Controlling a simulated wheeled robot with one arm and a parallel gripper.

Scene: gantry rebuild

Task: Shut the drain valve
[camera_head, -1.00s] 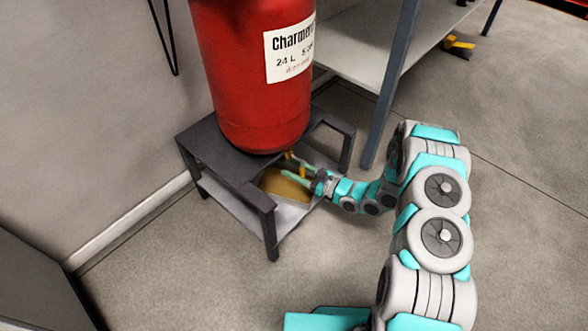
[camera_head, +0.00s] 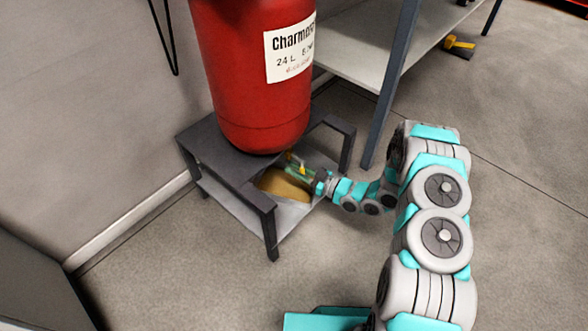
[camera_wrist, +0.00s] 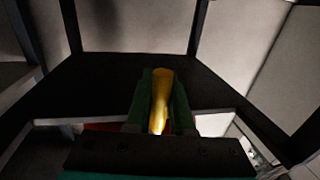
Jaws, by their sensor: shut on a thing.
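The red tank (camera_head: 255,105) stands on a dark metal stand (camera_head: 215,152). The drain valve's yellow handle (camera_head: 301,169) shows small beside the tank's lower right, partly hidden by my fingers. My gripper (camera_head: 297,173) reaches in from the right under the tank's edge. In the wrist view, its two green fingers (camera_wrist: 160,95) are closed on either side of the yellow handle (camera_wrist: 160,88), which runs lengthwise between them. The valve body is hidden, and I cannot tell how far the handle is turned.
The stand's dark legs and bars are close around my gripper. A grey shelf unit (camera_head: 365,62) stands behind, with a yellow and black object (camera_head: 458,43) on the floor. Floor at right is clear.

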